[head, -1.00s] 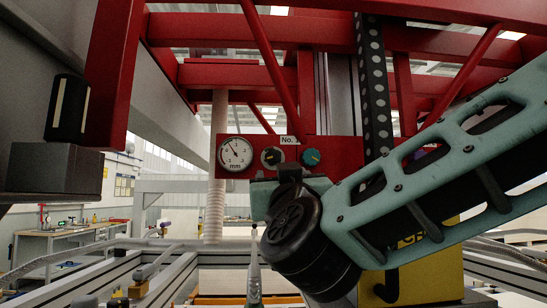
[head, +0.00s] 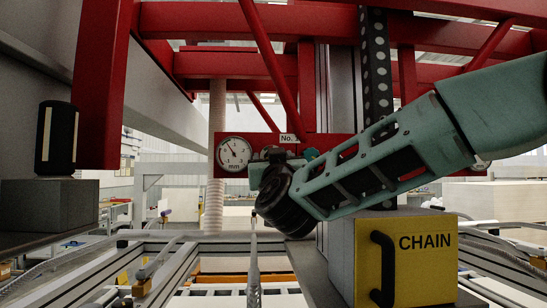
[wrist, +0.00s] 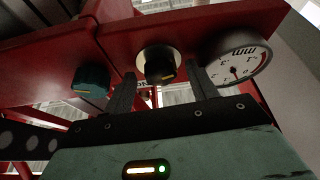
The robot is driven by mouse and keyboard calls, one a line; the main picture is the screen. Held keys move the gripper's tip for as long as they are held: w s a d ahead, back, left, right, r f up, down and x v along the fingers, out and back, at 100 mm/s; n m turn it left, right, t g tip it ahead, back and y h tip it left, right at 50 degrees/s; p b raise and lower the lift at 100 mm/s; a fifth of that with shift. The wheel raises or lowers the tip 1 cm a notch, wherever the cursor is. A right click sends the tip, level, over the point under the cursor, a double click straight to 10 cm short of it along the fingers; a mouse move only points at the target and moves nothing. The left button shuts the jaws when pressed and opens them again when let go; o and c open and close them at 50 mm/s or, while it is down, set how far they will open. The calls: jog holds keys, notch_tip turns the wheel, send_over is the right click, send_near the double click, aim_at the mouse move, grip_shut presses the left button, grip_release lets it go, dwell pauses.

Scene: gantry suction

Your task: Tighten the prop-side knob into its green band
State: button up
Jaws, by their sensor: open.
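A black knob (wrist: 158,66) with a pale line and a silver collar sits on the red panel (head: 341,146). A teal knob (wrist: 91,81) is left of it in the wrist view, and also shows partly in the head view (head: 311,153). My gripper (wrist: 163,84) is open, with one finger on each side of the black knob; I cannot tell whether they touch it. In the head view my gripper hides the black knob. A round white gauge (head: 234,154) marked mm is on the panel, also in the wrist view (wrist: 237,66). I cannot make out a green band.
A yellow-fronted box marked CHAIN (head: 405,257) with a black handle stands below my arm. Red gantry beams (head: 234,64) cross above the panel. A black cylinder (head: 57,137) stands on a grey block at left. Metal rails run below.

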jog(key=c, duration=1)
jog(key=shift+f+m+b, duration=0.1)
jog(key=shift+m+b, duration=0.4)
jog(key=shift+b, duration=0.05)
jog(key=shift+a+m+g+h+b, duration=0.1)
jog(key=shift+m+g+h+b, duration=0.1)
jog(key=shift+m+h+b, duration=1.35)
jog(key=shift+a+m+g+h+b, duration=0.15)
jog(key=shift+m+h+b, duration=0.45)
jog(key=shift+m, duration=1.85)
jog(key=shift+h, duration=0.35)
